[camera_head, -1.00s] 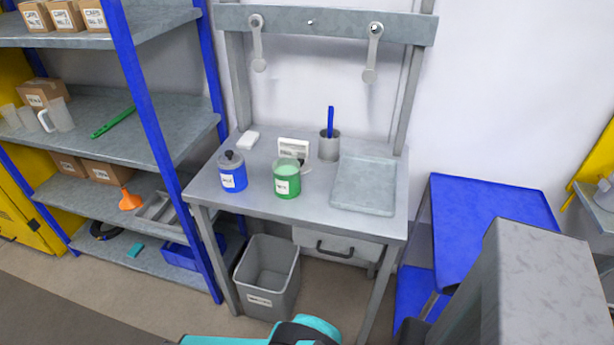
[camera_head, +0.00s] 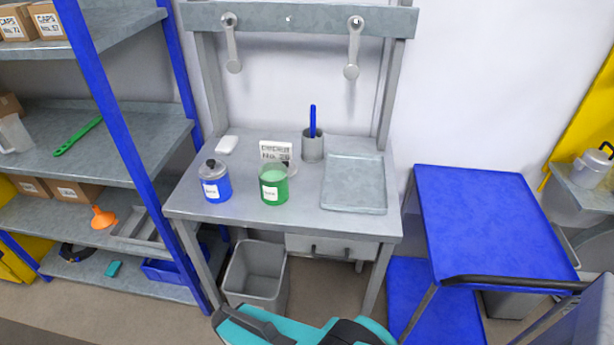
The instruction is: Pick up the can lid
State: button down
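A green can (camera_head: 274,186) with a white label stands on the grey workbench (camera_head: 245,213), its top open and light green inside. A grey lid with a dark knob (camera_head: 289,166) shows just behind it to the right, partly hidden by the can and in front of the small sign. A blue can (camera_head: 214,184) to the left wears a grey lid with a knob (camera_head: 211,165). Teal and black parts of my arm show at the bottom edge, well below the bench top. My gripper is not in view.
On the bench are a number sign (camera_head: 275,151), a grey cup with a blue stick (camera_head: 312,147), a white block (camera_head: 227,144) and an empty-looking tray (camera_head: 353,184). A grey bin (camera_head: 255,272) stands below. A blue cart (camera_head: 490,220) is at right, shelves at left.

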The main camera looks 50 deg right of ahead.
aim_at(293, 168)
jog(key=u, duration=0.45)
jog(key=k, duration=0.1)
jog(key=z, duration=1.6)
jog(key=k, duration=0.95)
jog(key=u, duration=0.1)
jog(key=i, duration=0.8)
